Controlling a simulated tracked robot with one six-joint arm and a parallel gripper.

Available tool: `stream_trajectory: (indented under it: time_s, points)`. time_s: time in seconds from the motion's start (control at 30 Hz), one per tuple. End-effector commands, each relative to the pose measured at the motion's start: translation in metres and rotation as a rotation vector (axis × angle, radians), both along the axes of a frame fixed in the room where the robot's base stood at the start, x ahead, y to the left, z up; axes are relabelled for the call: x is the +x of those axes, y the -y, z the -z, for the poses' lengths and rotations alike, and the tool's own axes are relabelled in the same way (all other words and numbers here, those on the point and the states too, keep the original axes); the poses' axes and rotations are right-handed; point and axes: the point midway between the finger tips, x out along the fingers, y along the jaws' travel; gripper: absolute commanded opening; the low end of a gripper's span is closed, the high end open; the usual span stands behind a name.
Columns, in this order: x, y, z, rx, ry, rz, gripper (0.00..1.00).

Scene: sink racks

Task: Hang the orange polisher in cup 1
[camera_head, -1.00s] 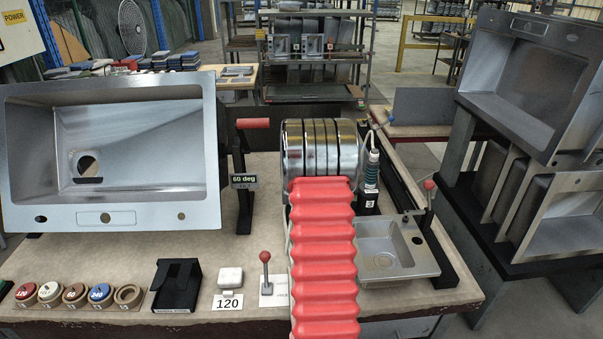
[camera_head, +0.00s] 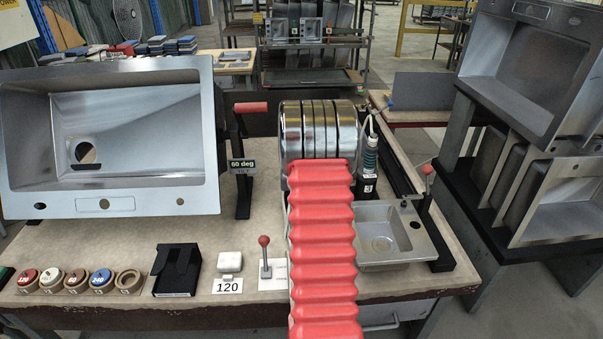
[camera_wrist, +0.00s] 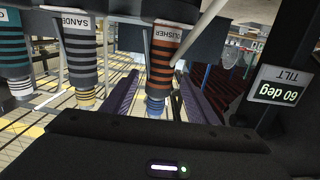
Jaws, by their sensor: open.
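In the wrist view, the polisher (camera_wrist: 162,62) is a dark tool with orange rings and a partly cut-off white name label. Its blue-banded end points down the picture. My gripper (camera_wrist: 160,100) is open, with one purple-grey finger on each side of the polisher's lower end. I cannot tell whether either finger touches it. The sander (camera_wrist: 80,60), with grey rings, is left of the polisher, and a teal-ringed tool (camera_wrist: 15,70) is farther left. In the head view, a teal-ringed tool (camera_head: 369,165) stands at the holder marked 3. My gripper, the polisher and cup 1 are hidden there.
A large tilted sink (camera_head: 110,205) fills the left of the bench. A red-handled tilt stand (camera_head: 243,165) marked 60 deg is beside it. A small basin (camera_head: 395,265) lies right of my arm. Disc holders (camera_head: 78,280), a black box (camera_head: 177,272) and a red-knobbed lever (camera_head: 264,258) line the front.

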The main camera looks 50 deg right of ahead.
Motion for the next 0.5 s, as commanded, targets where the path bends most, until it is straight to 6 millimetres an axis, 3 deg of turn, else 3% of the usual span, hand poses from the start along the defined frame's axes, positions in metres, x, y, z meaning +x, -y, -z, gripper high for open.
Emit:
stream_trajectory:
  time_s: [0.5]
  points:
    - [-0.048, -0.054, -0.004, 0.000, 0.000, 0.000, 0.54]
